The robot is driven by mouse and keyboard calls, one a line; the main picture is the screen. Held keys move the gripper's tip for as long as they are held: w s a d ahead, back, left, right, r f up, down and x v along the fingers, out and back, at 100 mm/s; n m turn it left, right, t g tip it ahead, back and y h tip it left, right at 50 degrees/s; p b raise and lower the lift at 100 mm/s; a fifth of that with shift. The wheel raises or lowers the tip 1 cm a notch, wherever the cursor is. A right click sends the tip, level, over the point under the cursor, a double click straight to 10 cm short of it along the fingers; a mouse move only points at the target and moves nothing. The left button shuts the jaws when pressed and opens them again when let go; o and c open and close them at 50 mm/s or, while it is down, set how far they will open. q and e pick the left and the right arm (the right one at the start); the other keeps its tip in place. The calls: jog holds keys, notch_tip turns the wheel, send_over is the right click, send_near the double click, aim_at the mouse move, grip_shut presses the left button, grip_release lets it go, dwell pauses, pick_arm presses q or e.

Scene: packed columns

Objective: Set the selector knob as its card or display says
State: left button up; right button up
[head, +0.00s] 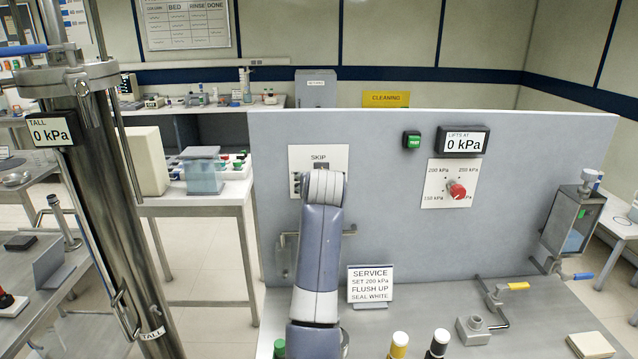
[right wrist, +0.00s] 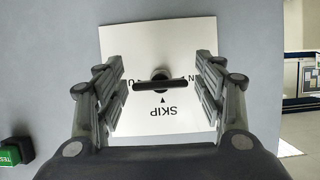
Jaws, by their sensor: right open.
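The selector plate (head: 305,155) marked SKIP is on the grey panel, mostly hidden by my right arm in the head view. In the right wrist view it appears upside down, with a black bar knob (right wrist: 160,85) lying crosswise and a small arrow toward SKIP. Side labels are partly covered by the fingers. My right gripper (right wrist: 158,92) is open, its fingers on either side of the knob with gaps; contact is not visible. The card (head: 370,287) reads SERVICE, SET 200 kPa, FLUSH UP, SEAL WHITE. My left gripper is out of view.
A red knob (head: 457,190) sits on a kPa plate at right, below a display (head: 463,142) reading LIFTS AT 0 kPa. A green button (head: 411,140) is left of the display. A steel column (head: 115,200) stands left. Bottles (head: 437,344) and valves (head: 500,300) occupy the bench.

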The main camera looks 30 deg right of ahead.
jog(key=v, duration=0.7)
jog(key=shift+s, duration=0.1)
